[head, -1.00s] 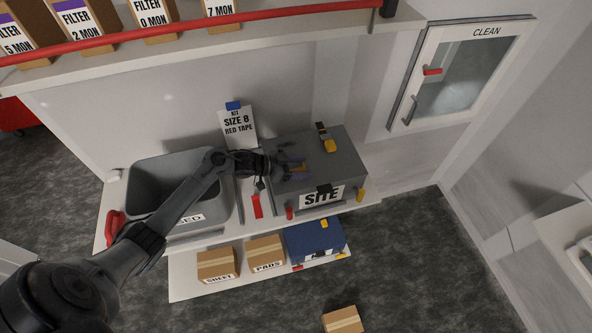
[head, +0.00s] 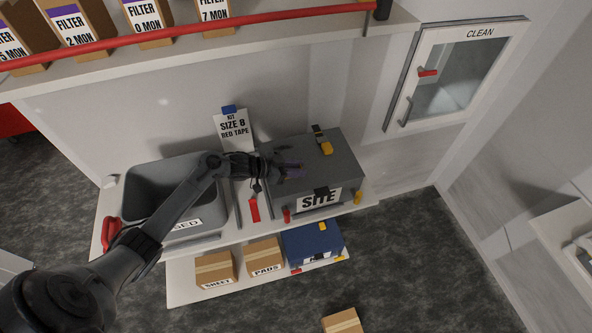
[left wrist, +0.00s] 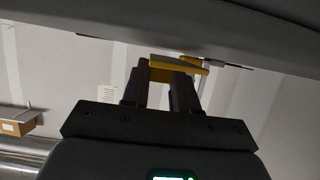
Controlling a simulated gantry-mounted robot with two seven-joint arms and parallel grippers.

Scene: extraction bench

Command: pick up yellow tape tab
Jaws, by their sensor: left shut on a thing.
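The grey box labelled SITE (head: 342,158) stands on the bench. My left gripper (head: 294,170) is over the left part of its lid in the head view. In the left wrist view, my left gripper's fingers (left wrist: 164,88) are shut on a yellow piece, the yellow tape tab (left wrist: 161,74), which lies between and beyond the fingertips, close under a dark surface. The fingers mostly hide this tab in the head view. My right gripper is not in view.
A grey bin (head: 147,184) stands left of the box, under my left arm. A red tape strip (head: 254,209) lies between them. A kit card (head: 234,131) stands behind. A blue box (head: 311,242) and cartons (head: 214,269) sit on the lower shelf.

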